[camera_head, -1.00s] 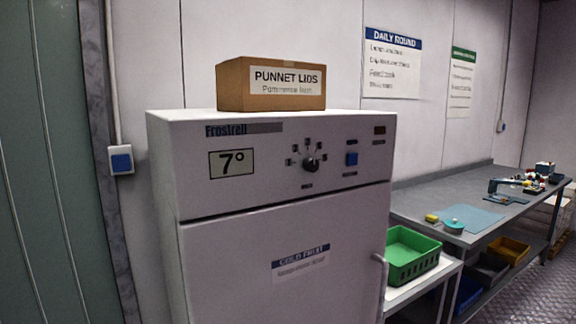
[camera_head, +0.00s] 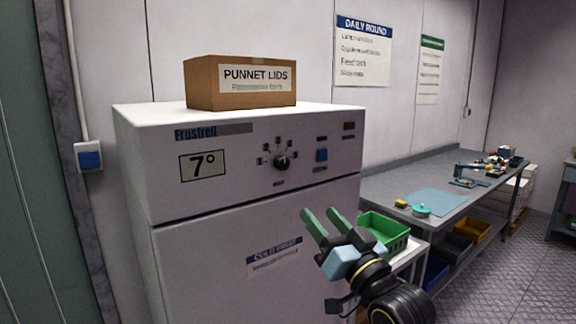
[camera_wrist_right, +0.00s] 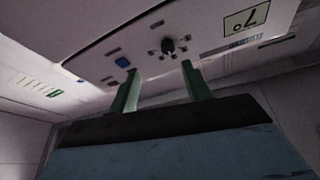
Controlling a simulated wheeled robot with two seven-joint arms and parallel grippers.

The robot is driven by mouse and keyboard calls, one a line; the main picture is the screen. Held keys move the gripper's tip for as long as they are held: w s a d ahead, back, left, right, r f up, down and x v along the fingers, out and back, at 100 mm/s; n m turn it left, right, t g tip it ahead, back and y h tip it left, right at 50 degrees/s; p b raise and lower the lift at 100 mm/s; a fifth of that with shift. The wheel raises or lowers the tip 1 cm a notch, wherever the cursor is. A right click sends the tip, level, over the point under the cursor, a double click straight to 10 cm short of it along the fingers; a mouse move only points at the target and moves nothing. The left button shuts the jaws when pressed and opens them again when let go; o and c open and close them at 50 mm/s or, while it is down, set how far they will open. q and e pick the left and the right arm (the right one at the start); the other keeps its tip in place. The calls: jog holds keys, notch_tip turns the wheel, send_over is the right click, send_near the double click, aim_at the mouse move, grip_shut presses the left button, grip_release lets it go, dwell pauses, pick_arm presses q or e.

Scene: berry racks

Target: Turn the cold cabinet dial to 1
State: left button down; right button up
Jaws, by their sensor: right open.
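The white cold cabinet (camera_head: 200,225) stands in front of me, its door shut. Its black dial (camera_head: 282,162) sits on the upper panel with small marks around it, too small to read. The dial also shows in the right wrist view (camera_wrist_right: 168,46), where the picture is upside down. A display (camera_head: 203,165) left of it reads 7°. My right gripper (camera_head: 322,219) is open and empty, below and right of the dial and apart from it. Its green fingers (camera_wrist_right: 160,88) show in the wrist view, with the dial beyond them. My left gripper is not in view.
A blue switch (camera_head: 321,155) sits right of the dial. A punnet lids box (camera_head: 207,92) rests on top of the cabinet. A green crate (camera_head: 378,228) on a small white stand and a grey bench (camera_head: 375,190) are to the right.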

aim_at(285, 165)
jog(key=shift+y, duration=0.3)
jog(key=x, duration=0.4)
jog(key=r+p+x, duration=0.1)
jog(key=x, duration=0.4)
jog(key=s+r+p+x, duration=0.1)
jog(key=x, duration=0.3)
jog(key=shift+w+a, duration=0.15)
jog(key=shift+w, duration=0.15)
jog(key=c, duration=1)
jog(key=shift+n, duration=0.3)
